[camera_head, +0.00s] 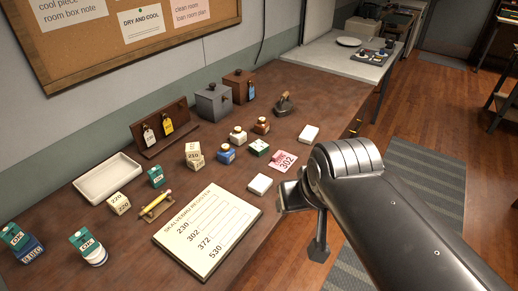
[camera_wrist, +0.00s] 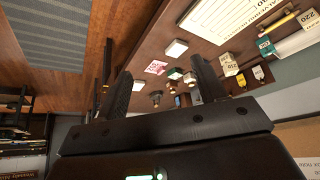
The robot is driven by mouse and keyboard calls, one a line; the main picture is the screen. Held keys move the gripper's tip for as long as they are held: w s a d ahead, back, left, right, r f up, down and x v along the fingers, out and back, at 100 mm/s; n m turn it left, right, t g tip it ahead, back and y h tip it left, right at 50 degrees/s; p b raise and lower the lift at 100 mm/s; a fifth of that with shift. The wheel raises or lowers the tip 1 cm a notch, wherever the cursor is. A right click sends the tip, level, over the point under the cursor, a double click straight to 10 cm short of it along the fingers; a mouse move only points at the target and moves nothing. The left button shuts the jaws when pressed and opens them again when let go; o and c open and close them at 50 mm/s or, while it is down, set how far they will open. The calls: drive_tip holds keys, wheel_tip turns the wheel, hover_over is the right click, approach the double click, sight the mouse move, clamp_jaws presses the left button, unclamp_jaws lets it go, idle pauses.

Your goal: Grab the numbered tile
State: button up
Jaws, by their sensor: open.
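A flat pink tile marked 302 (camera_head: 283,161) lies on the brown wooden counter, right of the middle. In the wrist view the pink tile (camera_wrist: 156,67) shows between my fingertips in the picture, some distance beyond them. My gripper (camera_head: 303,222) is open and empty, off the counter's front edge, nearer than the tile and to its right. It also fills the lower middle of the wrist view (camera_wrist: 160,66). Cream blocks numbered 220 (camera_head: 119,204) and 230 (camera_head: 194,155) stand farther left.
A register board (camera_head: 207,228) lies at the front. White blocks (camera_head: 260,184) (camera_head: 309,133) flank the pink tile; a green box (camera_head: 259,148) and small jars (camera_head: 226,153) stand behind. A white tray (camera_head: 107,178) is at left. Floor with a grey mat (camera_head: 412,185) lies right.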

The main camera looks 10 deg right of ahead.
drive_tip(key=shift+o, duration=1.3)
drive_tip(key=shift+w, duration=0.1)
drive_tip(key=w+r+m+g+h, duration=0.1)
drive_tip(key=w+r+m, duration=0.25)
drive_tip(key=w, duration=0.85)
drive_tip(key=m+g+h, duration=0.2)
drive_tip(key=m+g, duration=0.1)
drive_tip(key=m, duration=0.5)
hover_over(259, 145)
drive_tip(key=s+a, duration=0.1)
drive_tip(key=a, duration=0.2)
wheel_tip(259, 145, down, 16)
drive_tip(key=x, duration=0.9)
drive_tip(key=shift+s+d+f, duration=0.1)
drive_tip(key=shift+s+f, duration=0.1)
drive_tip(key=shift+f, duration=0.25)
drive_tip(key=c, duration=1.2)
